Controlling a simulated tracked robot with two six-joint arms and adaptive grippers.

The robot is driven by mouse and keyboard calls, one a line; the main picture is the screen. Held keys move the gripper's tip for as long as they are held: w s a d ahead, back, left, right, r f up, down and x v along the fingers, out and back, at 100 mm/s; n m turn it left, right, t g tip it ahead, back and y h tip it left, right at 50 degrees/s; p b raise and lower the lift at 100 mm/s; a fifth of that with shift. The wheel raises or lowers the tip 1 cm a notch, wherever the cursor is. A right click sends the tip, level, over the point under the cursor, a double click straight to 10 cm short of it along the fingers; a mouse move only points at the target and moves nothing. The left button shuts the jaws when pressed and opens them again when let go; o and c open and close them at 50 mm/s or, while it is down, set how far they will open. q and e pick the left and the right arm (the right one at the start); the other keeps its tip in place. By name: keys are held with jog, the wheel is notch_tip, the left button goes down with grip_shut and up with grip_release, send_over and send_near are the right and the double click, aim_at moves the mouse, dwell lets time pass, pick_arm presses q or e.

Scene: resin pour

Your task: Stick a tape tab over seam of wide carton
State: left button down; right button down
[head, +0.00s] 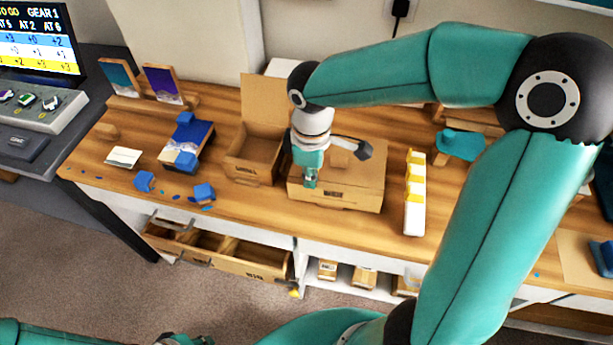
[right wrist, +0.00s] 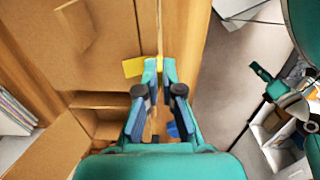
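The wide carton (head: 360,190) lies closed on the wooden bench in the head view. Its brown top (right wrist: 105,45) fills the upper left of the right wrist view. My right gripper (head: 310,182) is pointed down at the carton's left front part. In the right wrist view its fingertips (right wrist: 160,68) stand slightly apart, with a narrow gap between them. A yellow tape tab (right wrist: 132,67) shows beside the left fingertip, against the carton near its edge; the finger hides its end. More yellow tabs sit on a white holder (head: 414,205). My left gripper (head: 188,340) shows only partly at the bottom edge.
An open carton (head: 262,150) with a raised lid stands just left of the wide carton. Blue pieces (head: 145,181) and a blue-topped block lie further left. An open drawer (head: 215,250) juts out below the bench. A teal object (head: 460,144) stands at the right.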

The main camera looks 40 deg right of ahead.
jog(key=shift+f, duration=0.3)
dwell(0.6)
jog(key=c, duration=1.2)
grip_release()
jog(key=shift+c, duration=0.2)
jog(key=shift+r, duration=0.1)
notch_tip(320, 180, up, 8)
jog(key=p, duration=0.6)
